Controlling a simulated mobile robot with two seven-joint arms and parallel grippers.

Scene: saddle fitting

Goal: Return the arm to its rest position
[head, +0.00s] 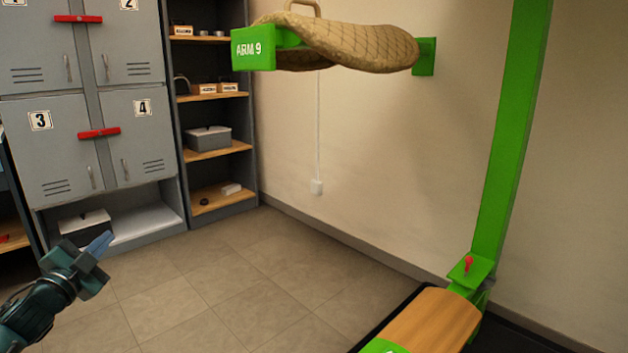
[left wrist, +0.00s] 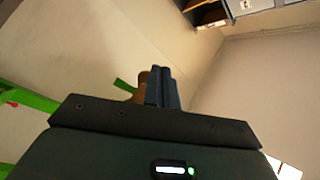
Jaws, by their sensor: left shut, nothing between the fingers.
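My left gripper (head: 101,243) comes in from the lower left in the head view, in the air in front of the grey lockers. It is shut and empty; its closed blue fingers (left wrist: 162,88) also show in the left wrist view. The tan quilted saddle (head: 350,42) rests on the green arm labelled ARM 9 (head: 253,48), which is fixed to the wall. In the left wrist view a brown shape and a green piece (left wrist: 125,86) show just behind the fingers. The gripper is apart from the saddle. My right gripper is not in view.
Grey lockers (head: 50,150) with red latches stand at the left, beside a shelf unit (head: 215,153) holding boxes. A green post (head: 500,150) and a wooden-topped green stand (head: 430,320) are at the right. The tiled floor (head: 240,265) between is clear.

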